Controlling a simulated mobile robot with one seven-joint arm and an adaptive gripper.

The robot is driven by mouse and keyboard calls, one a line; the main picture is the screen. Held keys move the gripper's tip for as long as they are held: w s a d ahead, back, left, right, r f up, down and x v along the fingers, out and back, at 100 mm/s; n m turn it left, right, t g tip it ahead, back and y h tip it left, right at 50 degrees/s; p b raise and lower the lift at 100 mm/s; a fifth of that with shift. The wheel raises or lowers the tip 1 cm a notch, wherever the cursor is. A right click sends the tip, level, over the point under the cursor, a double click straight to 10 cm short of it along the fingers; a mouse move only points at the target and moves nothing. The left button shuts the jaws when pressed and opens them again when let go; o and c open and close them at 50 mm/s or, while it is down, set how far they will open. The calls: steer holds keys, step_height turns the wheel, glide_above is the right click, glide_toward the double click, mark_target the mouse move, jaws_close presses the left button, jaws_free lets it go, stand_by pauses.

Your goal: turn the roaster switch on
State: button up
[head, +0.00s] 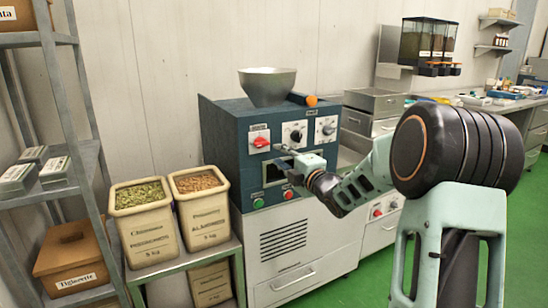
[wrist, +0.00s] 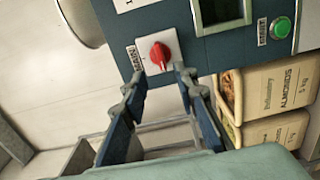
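The roaster (head: 225,150) is a dark blue cabinet with a panel on its front. A red rotary switch (head: 261,142) on a white plate sits at the panel's upper left; it also shows in the wrist view (wrist: 160,56), just beyond my fingertips. My gripper (head: 284,155) is in front of the panel, slightly right of and below the red switch in the head view. In the wrist view my gripper (wrist: 160,77) is open and empty, with its fingers apart and the switch between and ahead of their tips. Contact with the switch cannot be made out.
A black dial (head: 294,134) is right of the switch. A green button (head: 258,203) and red button (head: 289,195) are lower down. A metal hopper (head: 267,86) stands on top. Bins of pistachios (head: 146,230) and almonds (head: 204,212) stand left. Green floor is clear at right.

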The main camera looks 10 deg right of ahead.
mark_target(263, 145)
steer(key=x, duration=1.1)
steer(key=shift+s+a, duration=0.1)
steer(key=shift+c, duration=0.3)
jaws_close()
